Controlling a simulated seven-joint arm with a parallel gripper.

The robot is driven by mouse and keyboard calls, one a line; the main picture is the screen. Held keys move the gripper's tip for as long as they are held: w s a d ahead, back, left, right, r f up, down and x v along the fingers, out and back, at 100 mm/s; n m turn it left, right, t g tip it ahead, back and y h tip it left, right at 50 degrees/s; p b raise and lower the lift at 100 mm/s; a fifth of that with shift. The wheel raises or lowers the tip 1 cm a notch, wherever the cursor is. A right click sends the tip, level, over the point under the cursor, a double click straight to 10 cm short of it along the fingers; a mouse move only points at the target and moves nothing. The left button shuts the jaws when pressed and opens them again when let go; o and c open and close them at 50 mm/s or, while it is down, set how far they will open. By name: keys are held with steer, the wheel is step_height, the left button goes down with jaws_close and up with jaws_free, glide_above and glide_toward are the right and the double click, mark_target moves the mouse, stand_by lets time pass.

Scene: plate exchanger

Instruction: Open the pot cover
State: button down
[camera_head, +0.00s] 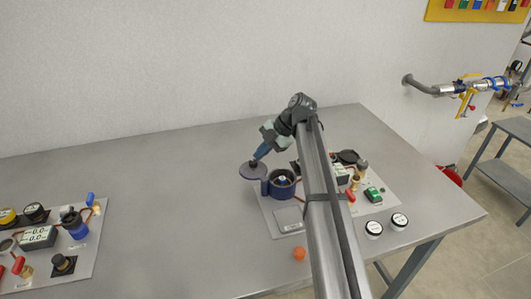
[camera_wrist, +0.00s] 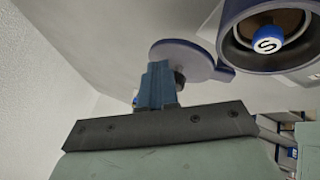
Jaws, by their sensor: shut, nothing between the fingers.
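The pot (camera_head: 281,186) is a dark blue cup on a grey plate at the table's right part. Its mouth is uncovered. Inside, a blue and white ball marked S (camera_wrist: 268,40) shows in the wrist view. The round blue-grey pot cover (camera_head: 250,172) is swung out to the left of the pot, joined at its rim side; it also shows in the wrist view (camera_wrist: 192,57). My gripper (camera_head: 259,157) is at the cover's top. Its blue fingers (camera_wrist: 157,82) are shut and empty, beside the cover's dark knob (camera_wrist: 180,78), partly hiding it.
The grey plate (camera_head: 288,219) also carries valves, a gauge box and a green switch (camera_head: 373,194). Two round dials (camera_head: 398,221) and an orange ball (camera_head: 299,254) lie nearby. Another equipment panel (camera_head: 58,245) is at the far left. The table (camera_head: 165,190) between is clear.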

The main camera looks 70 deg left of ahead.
steer(key=shift+s+n, duration=0.25)
steer(key=shift+n, duration=0.05)
steer(key=shift+h, duration=0.3)
steer(key=shift+w, duration=0.15)
